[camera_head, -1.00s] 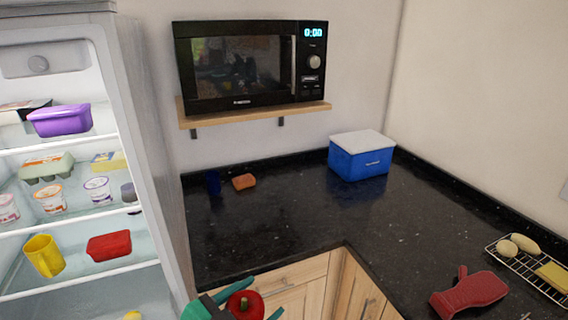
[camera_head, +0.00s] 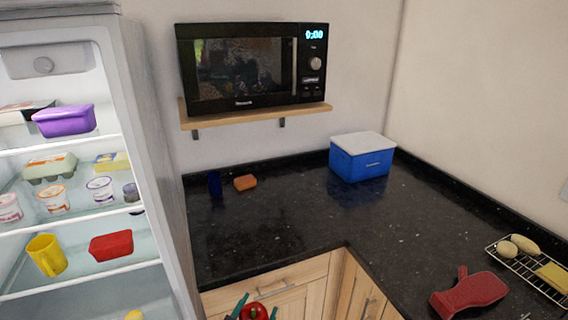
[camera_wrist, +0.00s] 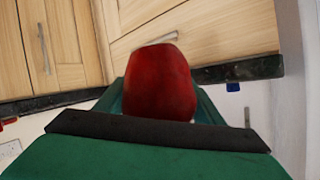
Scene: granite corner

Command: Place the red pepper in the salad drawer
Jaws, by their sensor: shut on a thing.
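The red pepper (camera_head: 254,311) shows at the bottom edge of the head view, held between the green fingers of my gripper (camera_head: 255,309). In the wrist view the red pepper (camera_wrist: 160,82) fills the middle, with my gripper (camera_wrist: 160,105) shut on it in front of the wooden cabinet fronts. The fridge stands open at the left of the head view, with several shelves showing. Its lowest visible part holds a yellow thing (camera_head: 134,315), cut off by the frame. I cannot make out the salad drawer itself.
The fridge shelves hold a purple tub (camera_head: 64,121), a yellow mug (camera_head: 46,255) and a red tub (camera_head: 111,245). A microwave (camera_head: 250,68) sits on a shelf.

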